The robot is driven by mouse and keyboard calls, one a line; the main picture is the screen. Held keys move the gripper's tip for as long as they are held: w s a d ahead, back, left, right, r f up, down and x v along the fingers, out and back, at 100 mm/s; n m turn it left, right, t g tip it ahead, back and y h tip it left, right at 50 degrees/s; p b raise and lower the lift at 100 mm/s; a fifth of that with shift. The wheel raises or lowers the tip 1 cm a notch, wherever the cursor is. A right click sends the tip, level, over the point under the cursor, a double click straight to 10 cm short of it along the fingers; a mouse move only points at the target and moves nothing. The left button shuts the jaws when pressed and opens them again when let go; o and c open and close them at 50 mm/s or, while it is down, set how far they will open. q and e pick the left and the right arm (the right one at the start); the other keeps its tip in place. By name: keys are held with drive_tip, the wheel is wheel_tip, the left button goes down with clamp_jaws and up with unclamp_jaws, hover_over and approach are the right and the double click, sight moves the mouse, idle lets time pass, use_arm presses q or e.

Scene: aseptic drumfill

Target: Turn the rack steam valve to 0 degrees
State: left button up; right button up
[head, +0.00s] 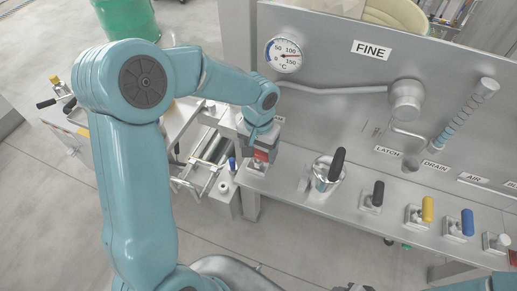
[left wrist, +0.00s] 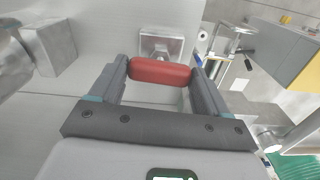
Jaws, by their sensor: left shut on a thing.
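The rack steam valve shows as a red handle (head: 262,155) at the left end of the steel shelf in the head view, mostly covered by my left gripper (head: 260,160). In the left wrist view the red handle (left wrist: 160,70) lies crosswise between the two fingers of my left gripper (left wrist: 161,74), which is shut on it. A pale square valve base (left wrist: 161,45) shows just beyond the handle. The label above the valve is mostly hidden by my arm. My right gripper is not in view.
Right along the shelf stand a black-handled steel pot (head: 329,172), a black valve handle (head: 378,192), a yellow one (head: 428,209) and a blue one (head: 467,222). A dial gauge (head: 284,55) is on the panel behind. A roller frame (head: 208,150) stands left of the shelf.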

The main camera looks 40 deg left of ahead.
sight(259, 152)
use_arm(q)
drive_tip(key=m, duration=0.4)
drive_tip(key=shift+w+b, duration=0.1)
drive_tip(key=shift+b, duration=0.2)
drive_tip(key=m, duration=0.4)
drive_tip(key=shift+r+m, duration=0.1)
drive_tip(key=shift+m, duration=0.2)
drive_tip(key=m, duration=0.4)
drive_tip(key=shift+m, duration=0.3)
drive_tip(key=shift+m+p, duration=0.6)
drive_tip(key=shift+m, duration=1.4)
drive_tip(key=o, duration=1)
wheel_tip(259, 152, up, 16)
drive_tip(key=shift+r, duration=0.15)
